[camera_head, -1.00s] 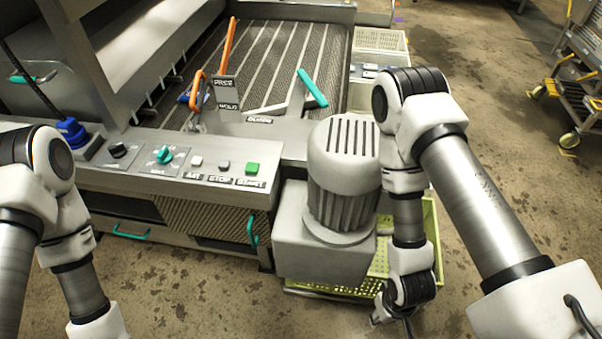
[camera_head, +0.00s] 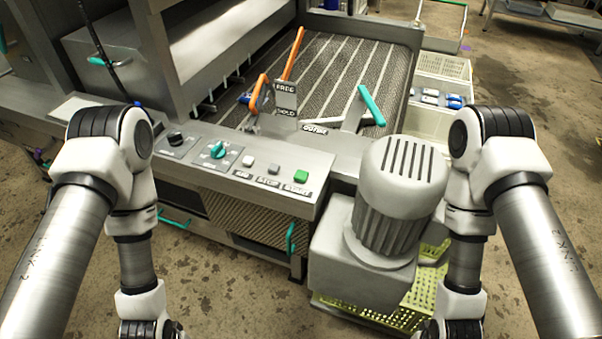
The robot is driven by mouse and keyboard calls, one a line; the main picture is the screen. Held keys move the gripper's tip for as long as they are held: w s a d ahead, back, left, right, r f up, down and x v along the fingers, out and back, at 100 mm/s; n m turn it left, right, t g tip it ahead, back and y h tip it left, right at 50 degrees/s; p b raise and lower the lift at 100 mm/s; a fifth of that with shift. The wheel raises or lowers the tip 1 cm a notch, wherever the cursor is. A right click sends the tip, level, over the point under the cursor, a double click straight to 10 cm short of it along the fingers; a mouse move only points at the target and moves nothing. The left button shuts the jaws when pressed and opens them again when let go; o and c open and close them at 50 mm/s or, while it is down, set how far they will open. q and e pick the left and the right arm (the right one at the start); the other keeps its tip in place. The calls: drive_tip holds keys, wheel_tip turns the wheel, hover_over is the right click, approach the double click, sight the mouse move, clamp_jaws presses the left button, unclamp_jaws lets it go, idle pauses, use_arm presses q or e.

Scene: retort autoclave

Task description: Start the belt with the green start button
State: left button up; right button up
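The green start button (camera_head: 300,176) sits at the right end of the sloped control panel (camera_head: 225,172), above a label that seems to read START. Left of it are a grey stop button (camera_head: 273,168) and a white button (camera_head: 248,161). The ribbed belt (camera_head: 350,70) lies behind the panel. My two arms hang at either side of the panel. Both grippers are below the bottom edge of the picture, so neither shows. Nothing covers the green button.
A large grey motor (camera_head: 397,195) stands right of the panel, over a yellow-green perforated crate (camera_head: 425,300). A teal rotary knob (camera_head: 217,150) and a black knob (camera_head: 175,139) are on the panel's left. Teal handles (camera_head: 290,238) stick out below the panel.

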clamp_jaws()
idle(1.3)
